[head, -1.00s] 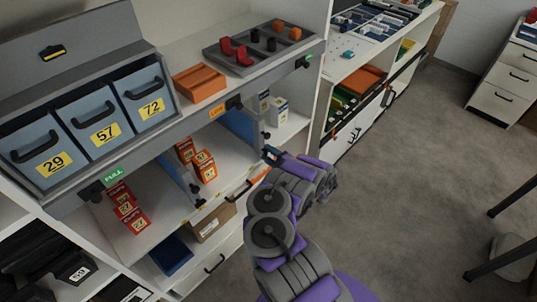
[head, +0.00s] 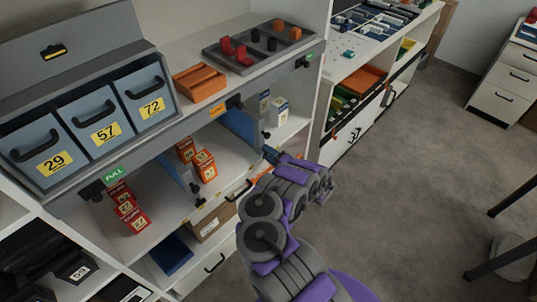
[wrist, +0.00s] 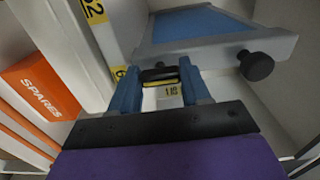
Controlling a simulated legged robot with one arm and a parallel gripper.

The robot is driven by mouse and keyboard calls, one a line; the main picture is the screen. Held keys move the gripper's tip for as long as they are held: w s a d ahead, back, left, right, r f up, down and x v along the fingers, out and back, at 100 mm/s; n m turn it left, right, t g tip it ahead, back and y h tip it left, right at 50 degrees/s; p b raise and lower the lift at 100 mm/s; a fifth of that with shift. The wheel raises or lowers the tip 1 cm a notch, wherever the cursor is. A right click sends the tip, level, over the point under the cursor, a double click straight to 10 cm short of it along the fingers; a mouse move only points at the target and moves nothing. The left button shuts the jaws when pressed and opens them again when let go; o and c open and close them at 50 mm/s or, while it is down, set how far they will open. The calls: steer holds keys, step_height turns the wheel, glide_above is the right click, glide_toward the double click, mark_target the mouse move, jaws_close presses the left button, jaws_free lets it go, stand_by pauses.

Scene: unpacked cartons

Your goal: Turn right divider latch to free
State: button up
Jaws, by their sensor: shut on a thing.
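The right divider is a blue panel with a grey frame (wrist: 215,25), seen at the top of the wrist view; it also shows on the shelf in the head view (head: 240,124). A black round knob (wrist: 257,66) sticks out at its right end. A small black and yellow piece (wrist: 160,74), apparently the latch, lies between the blue fingers of my gripper (wrist: 160,82). The gripper is shut on it at the divider's near edge. In the head view my gripper (head: 270,154) is at the shelf front, and the latch there is too small to make out.
An orange SPARES panel (wrist: 40,85) is left of the gripper in the wrist view. Red-orange cartons (head: 204,166) stand on the shelf left of the gripper, with a left divider (head: 178,180) beyond. White cartons (head: 278,110) stand behind right. The floor at right is open.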

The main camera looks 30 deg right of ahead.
steer(key=shift+s+f, duration=0.1)
steer(key=shift+f, duration=0.15)
steer(key=o, duration=1.1)
steer(key=shift+r, duration=0.1)
steer(key=shift+c, duration=0.2)
